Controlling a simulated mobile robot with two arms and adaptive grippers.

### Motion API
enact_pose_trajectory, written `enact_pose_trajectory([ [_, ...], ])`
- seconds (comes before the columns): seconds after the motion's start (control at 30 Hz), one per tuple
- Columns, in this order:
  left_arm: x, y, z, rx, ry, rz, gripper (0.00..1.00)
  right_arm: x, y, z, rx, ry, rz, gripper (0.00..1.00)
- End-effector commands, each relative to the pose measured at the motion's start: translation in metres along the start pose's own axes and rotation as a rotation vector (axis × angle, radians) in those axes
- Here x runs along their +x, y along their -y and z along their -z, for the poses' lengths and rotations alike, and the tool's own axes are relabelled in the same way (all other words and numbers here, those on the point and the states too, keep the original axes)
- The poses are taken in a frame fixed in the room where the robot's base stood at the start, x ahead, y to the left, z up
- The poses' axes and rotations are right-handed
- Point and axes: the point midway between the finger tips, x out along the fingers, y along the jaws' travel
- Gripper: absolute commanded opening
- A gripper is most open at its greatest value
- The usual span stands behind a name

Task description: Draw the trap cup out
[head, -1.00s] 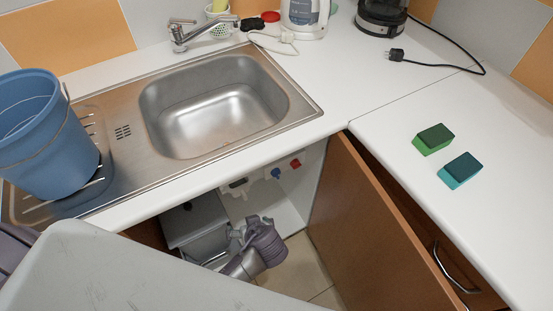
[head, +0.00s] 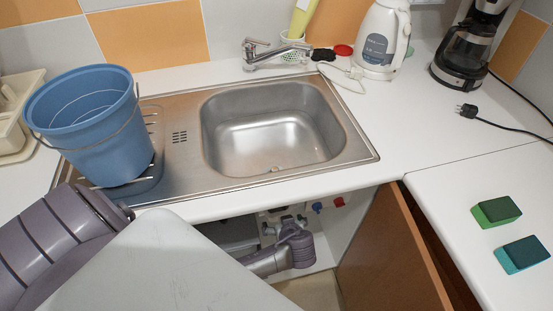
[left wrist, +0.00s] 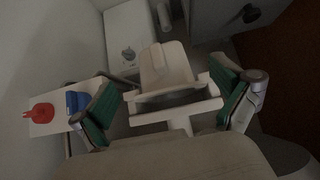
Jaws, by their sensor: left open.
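The trap cup (left wrist: 167,66) is a pale, cup-like piece in the middle of the left wrist view, beside a pale crossbar and short stem (left wrist: 178,112). My left gripper (left wrist: 168,88) is open, with one green-padded finger on either side of the pale trap parts. Gaps show between the pads and these parts; I cannot tell how deep the cup lies between the fingers. In the head view my left wrist (head: 297,247) reaches into the cabinet under the sink, and the trap is mostly hidden there. My right gripper is not in view.
A red valve (head: 339,201) and a blue valve (head: 317,208) sit at the cabinet's back. The open brown door (head: 393,262) bounds the right side. The counter edge lies above my arm. A blue bucket (head: 100,130) stands on the drainboard left of the sink (head: 270,130).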

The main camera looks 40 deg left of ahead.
Motion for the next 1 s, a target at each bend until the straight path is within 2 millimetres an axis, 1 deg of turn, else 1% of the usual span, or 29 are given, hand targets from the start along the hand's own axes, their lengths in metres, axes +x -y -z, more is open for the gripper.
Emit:
enact_pose_trajectory([
  [0.03, 0.009, 0.003, 0.003, 0.002, -0.004, 0.004, 1.0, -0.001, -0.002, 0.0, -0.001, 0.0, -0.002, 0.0],
  [0.1, 0.019, 0.002, 0.001, 0.002, -0.003, 0.002, 1.0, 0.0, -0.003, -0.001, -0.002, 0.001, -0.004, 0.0],
  [0.2, 0.029, 0.002, 0.001, 0.001, -0.001, 0.001, 1.0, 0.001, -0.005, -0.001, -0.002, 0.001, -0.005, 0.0],
  [0.3, 0.032, 0.002, 0.001, 0.0, 0.0, 0.001, 1.0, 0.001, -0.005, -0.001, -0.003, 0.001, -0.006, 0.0],
  [0.47, 0.032, 0.002, 0.0, -0.001, 0.0, 0.0, 1.0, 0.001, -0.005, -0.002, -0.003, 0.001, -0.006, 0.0],
  [0.5, 0.032, 0.002, 0.0, -0.001, 0.0, 0.0, 0.97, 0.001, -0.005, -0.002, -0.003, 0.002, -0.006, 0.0],
  [0.57, 0.032, 0.002, 0.0, 0.0, 0.0, 0.0, 0.87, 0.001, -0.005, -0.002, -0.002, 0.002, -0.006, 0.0],
  [0.9, 0.031, 0.002, 0.0, -0.001, 0.0, 0.0, 0.3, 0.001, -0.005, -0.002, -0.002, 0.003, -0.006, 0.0],
  [0.97, 0.031, 0.002, 0.0, -0.001, 0.0, 0.0, 0.2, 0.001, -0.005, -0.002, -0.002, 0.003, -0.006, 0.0],
  [1.0, 0.031, 0.002, 0.001, -0.001, -0.001, -0.001, 0.18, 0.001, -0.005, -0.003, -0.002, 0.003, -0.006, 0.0],
])
